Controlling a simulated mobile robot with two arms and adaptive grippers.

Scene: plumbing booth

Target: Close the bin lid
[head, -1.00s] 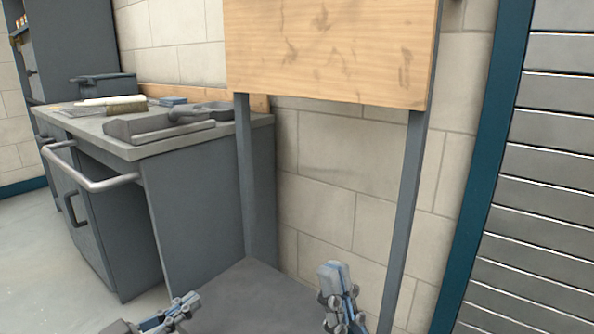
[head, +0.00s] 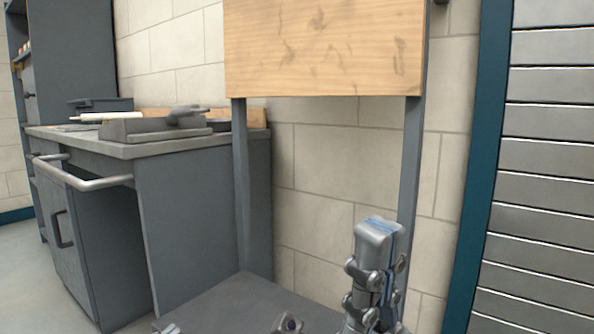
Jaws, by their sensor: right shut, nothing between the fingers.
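No bin or bin lid can be made out for certain. A flat dark grey panel (head: 240,297) lies low in front of the board's legs; I cannot tell whether it is a lid or a stand's base. My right gripper (head: 382,234) points up at the lower right, its fingers together and empty, to the right of this panel and in front of the right leg. A small grey tip at the bottom edge, left of centre, may be my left gripper (head: 172,329); almost all of it is cut off, so its jaws cannot be judged.
A wooden board (head: 323,48) stands on two grey legs before a block wall. A grey workbench (head: 200,220) with a rail (head: 85,180) and tools on top stands at the left. A slatted shutter (head: 545,180) is at the right. Floor shows at far left.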

